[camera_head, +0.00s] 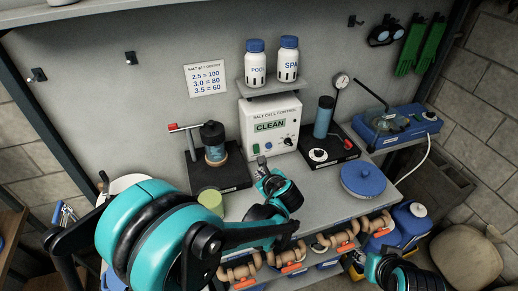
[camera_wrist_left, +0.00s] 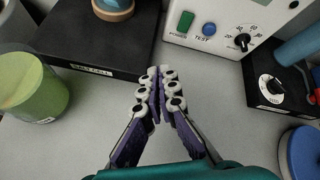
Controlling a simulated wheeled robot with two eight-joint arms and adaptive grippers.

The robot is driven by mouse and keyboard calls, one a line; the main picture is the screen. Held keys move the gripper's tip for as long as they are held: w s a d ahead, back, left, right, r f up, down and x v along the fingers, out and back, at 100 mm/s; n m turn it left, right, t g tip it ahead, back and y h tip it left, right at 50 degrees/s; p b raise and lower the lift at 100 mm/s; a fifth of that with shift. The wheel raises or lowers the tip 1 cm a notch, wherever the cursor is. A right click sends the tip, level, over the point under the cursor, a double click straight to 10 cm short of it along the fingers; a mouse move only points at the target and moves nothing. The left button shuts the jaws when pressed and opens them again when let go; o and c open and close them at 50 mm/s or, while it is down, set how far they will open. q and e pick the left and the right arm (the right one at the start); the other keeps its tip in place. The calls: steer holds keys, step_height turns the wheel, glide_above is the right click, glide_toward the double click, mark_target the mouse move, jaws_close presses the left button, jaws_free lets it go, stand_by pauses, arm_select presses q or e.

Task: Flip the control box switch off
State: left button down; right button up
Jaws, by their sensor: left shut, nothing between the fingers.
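The white control box (camera_head: 270,122) labelled "SALT CELL CONTROL" stands at the back of the bench, its display reading "CLEAN". In the left wrist view its lower front (camera_wrist_left: 190,40) shows a green switch (camera_wrist_left: 185,21) over the word POWER, beside a blue TEST button (camera_wrist_left: 209,29) and a black dial (camera_wrist_left: 242,41). My left gripper (camera_head: 262,161) is shut and empty, just in front of the box's lower left. In the wrist view its closed fingertips (camera_wrist_left: 160,73) point toward the box, below and left of the switch, apart from it. My right gripper is not visible.
A black stand (camera_head: 218,172) with a clear blue cell is left of the box, a green cup (camera_head: 210,200) before it. Right are a gauge stand (camera_head: 325,153) and a blue lid (camera_head: 363,180). Bottles (camera_head: 288,62) sit on a shelf above. Bare bench lies under my fingers.

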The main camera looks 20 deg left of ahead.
arm_select(q)
steer(key=w+d+m+p, duration=0.1)
steer(key=m, duration=0.1)
steer(key=w+d+m+t+y, duration=0.1)
steer(key=w+m, duration=0.1)
steer(key=m, duration=0.1)
steer(key=shift+w+d+f+p, duration=0.1)
steer(key=shift+w+d+p, duration=0.05)
steer(key=shift+d+p, duration=0.2)
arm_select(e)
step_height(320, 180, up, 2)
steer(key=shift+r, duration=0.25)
arm_select(q)
steer(key=shift+a, duration=0.1)
steer(key=b, duration=0.2)
glide_toward(256, 153)
steer(key=x, duration=0.5)
steer(key=shift+f, duration=0.25)
steer(key=shift+w+a+b, duration=0.3)
steer(key=shift+w+a, duration=0.05)
steer(key=shift+w, duration=0.25)
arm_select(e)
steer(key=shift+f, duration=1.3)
arm_select(q)
steer(key=shift+f, duration=0.1)
